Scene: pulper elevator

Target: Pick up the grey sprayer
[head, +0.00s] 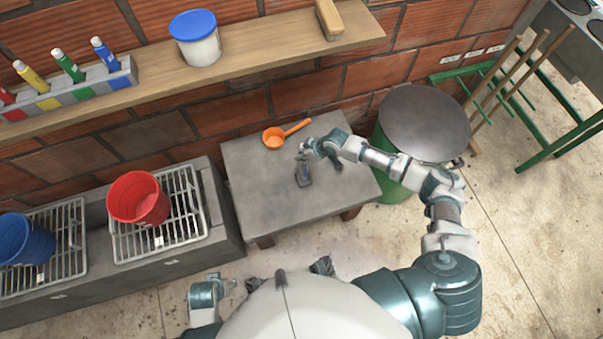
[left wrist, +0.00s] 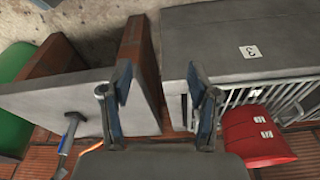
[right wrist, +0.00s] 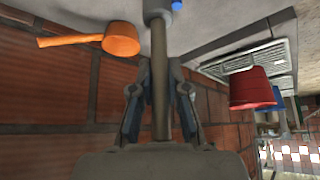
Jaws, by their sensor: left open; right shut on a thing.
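The grey sprayer (head: 304,174) is at the front of the grey table, below my right gripper (head: 307,153). In the right wrist view its grey shaft (right wrist: 159,45) runs between the fingers of my right gripper (right wrist: 161,80), which is shut on it. A bit of blue shows at its far end. I cannot tell whether it touches the table. In the left wrist view, a grey and blue tool (left wrist: 72,125), likely the sprayer, shows at the left. My left gripper (left wrist: 160,88) is open and empty, low in front of my body.
An orange ladle (head: 274,137) lies on the grey table (head: 245,180) behind the sprayer. A red bucket (head: 138,200) and a blue bucket (head: 24,240) stand on racks at left. A green barrel with a grey lid (head: 425,122) stands right of the table. A wooden shelf (head: 260,62) is above.

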